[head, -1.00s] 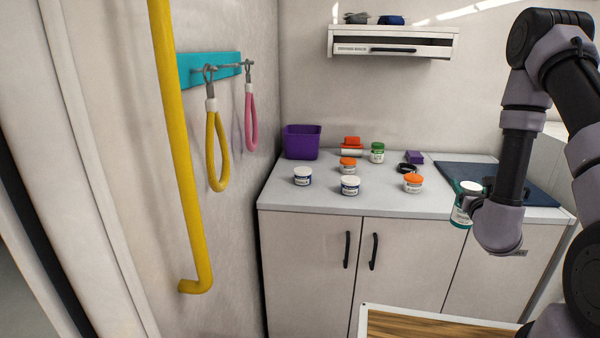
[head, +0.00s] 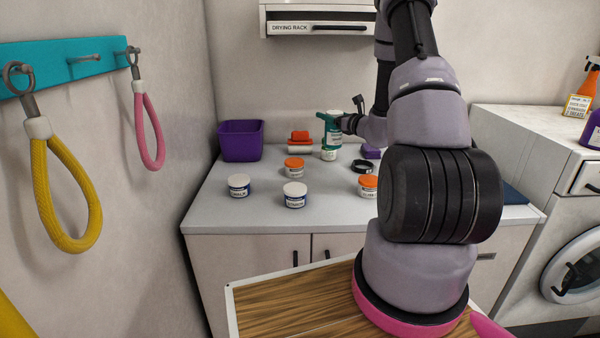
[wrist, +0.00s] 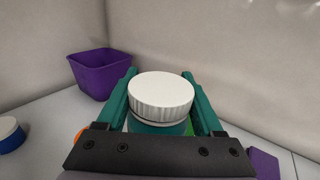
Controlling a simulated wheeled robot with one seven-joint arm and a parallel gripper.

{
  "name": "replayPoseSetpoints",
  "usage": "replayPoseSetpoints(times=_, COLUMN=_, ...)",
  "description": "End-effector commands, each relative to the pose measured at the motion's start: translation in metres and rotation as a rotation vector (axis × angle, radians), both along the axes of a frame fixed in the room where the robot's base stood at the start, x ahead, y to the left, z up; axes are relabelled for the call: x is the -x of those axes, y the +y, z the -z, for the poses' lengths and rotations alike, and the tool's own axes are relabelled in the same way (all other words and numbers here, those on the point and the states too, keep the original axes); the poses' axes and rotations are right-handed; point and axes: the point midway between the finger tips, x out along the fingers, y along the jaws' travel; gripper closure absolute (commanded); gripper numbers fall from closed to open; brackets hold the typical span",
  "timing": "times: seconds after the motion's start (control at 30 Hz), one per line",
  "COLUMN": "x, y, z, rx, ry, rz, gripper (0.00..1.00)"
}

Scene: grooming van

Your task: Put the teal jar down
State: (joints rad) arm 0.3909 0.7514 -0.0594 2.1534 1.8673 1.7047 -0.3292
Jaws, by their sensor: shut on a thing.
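The teal jar (head: 334,138) has a white lid and a pale label band. My gripper (head: 327,118) is shut on it and holds it upright at the back of the counter (head: 225,205). In the wrist view the jar's white lid (wrist: 161,92) sits between the two teal fingers, and its lower part is hidden. In the head view a green-lidded jar (head: 328,155) shows just below the held jar, which covers its lid. A little green also shows beside the held jar in the wrist view. I cannot tell whether the two jars touch.
Two white-lidded jars (head: 239,186) (head: 294,195) and two orange-lidded jars (head: 294,168) (head: 368,187) stand on the counter. A purple bin (head: 241,141) is at the back left. A black ring (head: 363,166) and a purple block (head: 371,152) lie right of the held jar. The counter's front left is clear.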

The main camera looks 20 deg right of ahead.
Motion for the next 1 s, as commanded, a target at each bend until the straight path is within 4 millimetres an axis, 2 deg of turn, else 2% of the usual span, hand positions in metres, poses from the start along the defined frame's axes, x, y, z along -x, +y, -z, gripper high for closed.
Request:
replayPoseSetpoints(times=0.07, x=0.002, y=0.001, z=0.005, rx=0.000, ry=0.003, rz=-0.002, gripper=1.00)
replayPoseSetpoints(times=0.3, x=0.002, y=0.000, z=0.047, rx=-0.002, ry=0.004, rz=0.000, gripper=1.00)
replayPoseSetpoints(times=0.57, x=0.002, y=0.001, z=0.068, rx=-0.001, ry=0.001, rz=-0.001, gripper=1.00)
replayPoseSetpoints(times=0.77, x=0.002, y=0.001, z=0.098, rx=-0.002, ry=0.002, rz=0.000, gripper=1.00)
replayPoseSetpoints(times=1.0, x=0.001, y=0.001, z=0.099, rx=0.000, ry=-0.002, rz=0.000, gripper=1.00)
